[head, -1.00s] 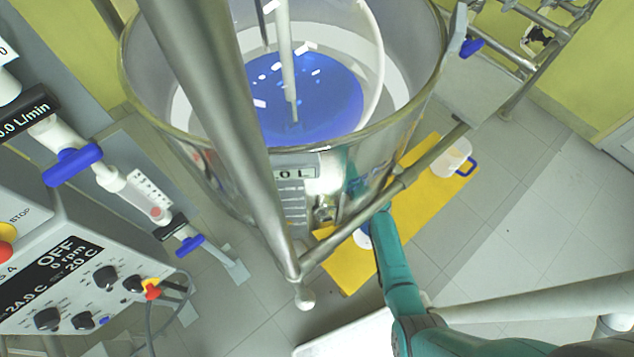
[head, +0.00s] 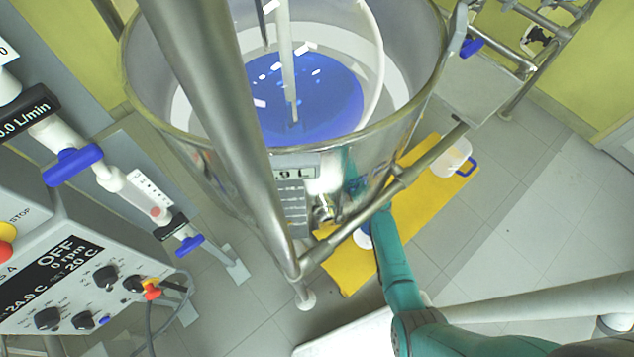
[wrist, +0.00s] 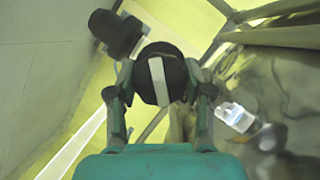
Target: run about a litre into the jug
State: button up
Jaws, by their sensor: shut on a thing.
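My gripper (wrist: 163,82) is shut on a round dark knob with a pale bar (wrist: 158,80) in the wrist view. In the head view the gripper is hidden behind the rail and glass. A white jug with a blue handle (head: 455,158) stands on the yellow mat, right of the vessel. Another white and blue thing (head: 363,236) shows low beside my arm, mostly hidden. I cannot see any stream of liquid.
A metal frame bar (head: 215,110) and a lower rail (head: 400,190) cross in front of the vessel. A control box reading OFF (head: 65,270) and blue-handled valves (head: 73,166) stand at the left. The yellow mat (head: 425,190) lies on tiled floor.

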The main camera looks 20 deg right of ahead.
jog(key=m+t+y, duration=0.1)
jog(key=m+y, duration=0.1)
jog(key=m, duration=0.3)
dwell(0.4)
jog(key=shift+m, duration=0.4)
jog(key=o, duration=1.2)
jog(key=shift+c, duration=0.2)
jog(key=shift+d, duration=0.1)
jog(key=v, duration=0.7)
jog(key=shift+f, duration=0.25)
jog(key=shift+s+d, duration=0.15)
